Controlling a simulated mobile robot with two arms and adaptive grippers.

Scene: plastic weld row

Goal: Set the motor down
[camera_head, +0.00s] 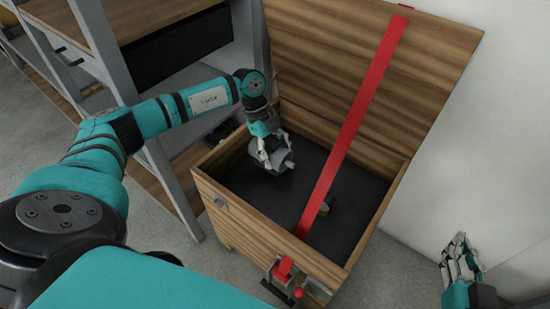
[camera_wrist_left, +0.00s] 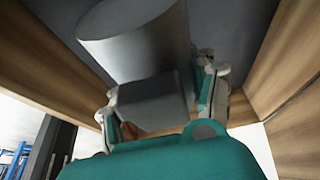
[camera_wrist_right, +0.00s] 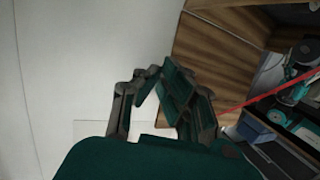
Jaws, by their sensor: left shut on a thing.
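The motor (camera_head: 271,159) is a grey cylinder with a narrower end, held inside the wooden crate (camera_head: 245,231). My left gripper (camera_head: 277,148) reaches down into the crate and is shut on the motor. In the left wrist view the motor (camera_wrist_left: 137,40) shows as a large cylinder with a squarer grey part between the fingers of my left gripper (camera_wrist_left: 160,95). Whether the motor touches the crate's dark floor (camera_head: 352,195) cannot be told. My right gripper (camera_head: 460,258) is empty, outside the crate to the right. Its fingertips (camera_wrist_right: 158,72) look close together.
The crate's wooden lid (camera_head: 345,65) stands open at the back. A red strap (camera_head: 352,122) runs from the lid across the opening to a buckle (camera_head: 283,268) at the front. Shelving (camera_head: 170,150) stands close on the left, a white wall (camera_head: 490,150) on the right.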

